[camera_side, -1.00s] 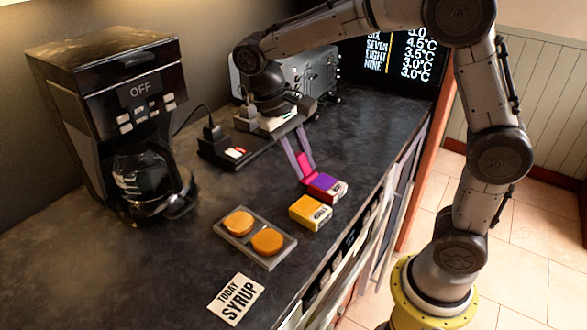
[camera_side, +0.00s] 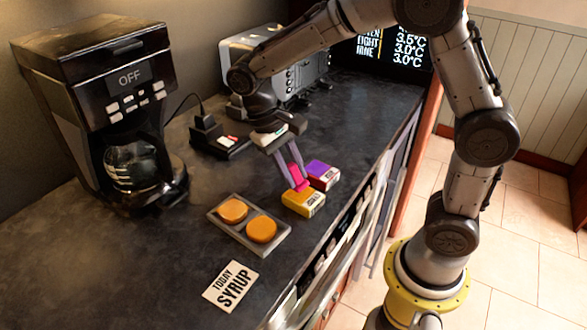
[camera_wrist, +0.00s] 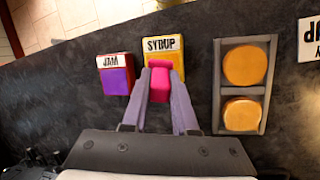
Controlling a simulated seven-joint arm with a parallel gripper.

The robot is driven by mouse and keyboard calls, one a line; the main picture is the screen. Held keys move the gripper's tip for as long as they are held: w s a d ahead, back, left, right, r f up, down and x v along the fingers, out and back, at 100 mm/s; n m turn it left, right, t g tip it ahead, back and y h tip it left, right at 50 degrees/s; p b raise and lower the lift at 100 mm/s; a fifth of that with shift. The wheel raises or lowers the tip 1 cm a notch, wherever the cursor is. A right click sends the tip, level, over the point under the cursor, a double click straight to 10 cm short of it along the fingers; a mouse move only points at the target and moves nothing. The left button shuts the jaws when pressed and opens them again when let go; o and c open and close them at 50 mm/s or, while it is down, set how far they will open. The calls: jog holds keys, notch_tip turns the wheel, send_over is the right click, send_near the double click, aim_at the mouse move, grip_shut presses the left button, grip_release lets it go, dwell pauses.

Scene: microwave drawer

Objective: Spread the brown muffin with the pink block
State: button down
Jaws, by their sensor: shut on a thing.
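My gripper (camera_side: 295,180) is shut on the pink block (camera_side: 298,175), which points down. In the wrist view the block (camera_wrist: 159,84) overlaps the near part of the yellow syrup box (camera_wrist: 164,45). The syrup box (camera_side: 303,204) lies on the counter; I cannot tell whether the block touches it. The purple jam box (camera_side: 323,175) is beside it. Two round orange-brown muffins, one (camera_side: 233,210) at the back left and one (camera_side: 262,229) at the front right, sit in a grey two-compartment tray (camera_side: 244,243). They look much alike in colour. A card (camera_side: 230,286) reads "TODAY SYRUP".
A coffee maker (camera_side: 95,75) with a glass pot stands at the left. A black device (camera_side: 215,138) and a silver toaster-like appliance (camera_side: 265,55) are behind my gripper. The counter's front edge runs close to the boxes.

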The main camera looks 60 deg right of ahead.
aim_at(294, 164)
jog(key=shift+f, duration=0.5)
dwell(1.2)
jog(key=shift+r, duration=0.15)
jog(key=shift+r, duration=3.4)
